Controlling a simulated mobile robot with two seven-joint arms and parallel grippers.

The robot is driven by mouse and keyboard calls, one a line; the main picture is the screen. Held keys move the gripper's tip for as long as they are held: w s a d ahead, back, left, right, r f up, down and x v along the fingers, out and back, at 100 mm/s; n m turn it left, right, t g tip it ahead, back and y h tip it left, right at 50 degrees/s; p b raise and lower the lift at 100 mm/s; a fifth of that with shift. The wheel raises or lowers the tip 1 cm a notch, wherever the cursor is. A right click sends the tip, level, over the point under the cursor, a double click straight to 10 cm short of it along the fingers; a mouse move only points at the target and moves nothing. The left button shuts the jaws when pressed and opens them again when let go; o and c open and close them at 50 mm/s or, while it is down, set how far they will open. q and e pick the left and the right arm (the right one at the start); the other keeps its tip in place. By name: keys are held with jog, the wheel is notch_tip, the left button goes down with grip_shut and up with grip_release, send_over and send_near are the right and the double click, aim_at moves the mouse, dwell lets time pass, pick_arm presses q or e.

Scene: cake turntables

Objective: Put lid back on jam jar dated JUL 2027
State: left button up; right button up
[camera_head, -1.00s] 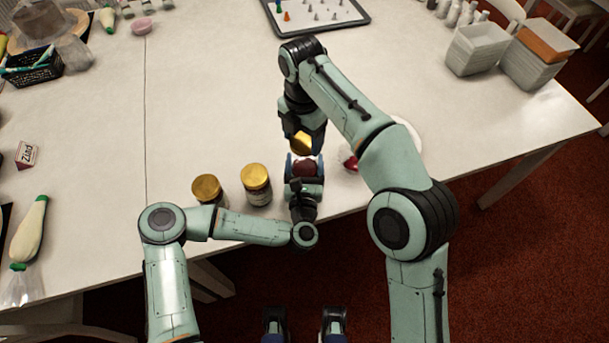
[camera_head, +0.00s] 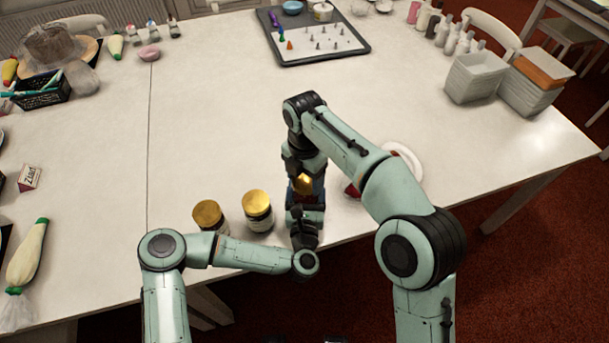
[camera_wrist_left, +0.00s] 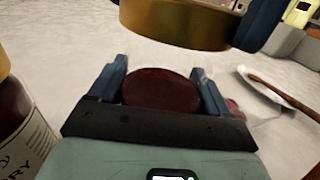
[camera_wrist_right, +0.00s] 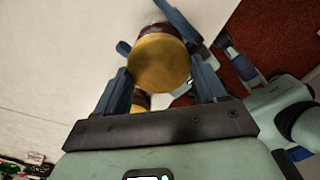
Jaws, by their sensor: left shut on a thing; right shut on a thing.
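My left gripper (camera_wrist_left: 161,78) is shut on an open jam jar (camera_wrist_left: 160,90), whose dark red top shows between the fingers. My right gripper (camera_wrist_right: 165,80) is shut on a gold lid (camera_wrist_right: 158,64); the lid also shows in the head view (camera_head: 303,184). In the left wrist view the lid (camera_wrist_left: 185,28) is above the open jar, apart from it and toward its far side. In the right wrist view a dark red part of the jar (camera_wrist_right: 158,30) shows past the lid. The held jar's label and date are hidden.
Two gold-lidded jars (camera_head: 208,214) (camera_head: 257,204) stand left of the held jar, near the table's front edge. A white plate (camera_head: 412,160) is to the right, partly behind my right arm. A dark tray (camera_head: 360,48) lies farther back. The middle of the table is clear.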

aim_at(306, 200)
jog(key=shift+f, duration=0.9)
jog(key=shift+f, duration=0.55)
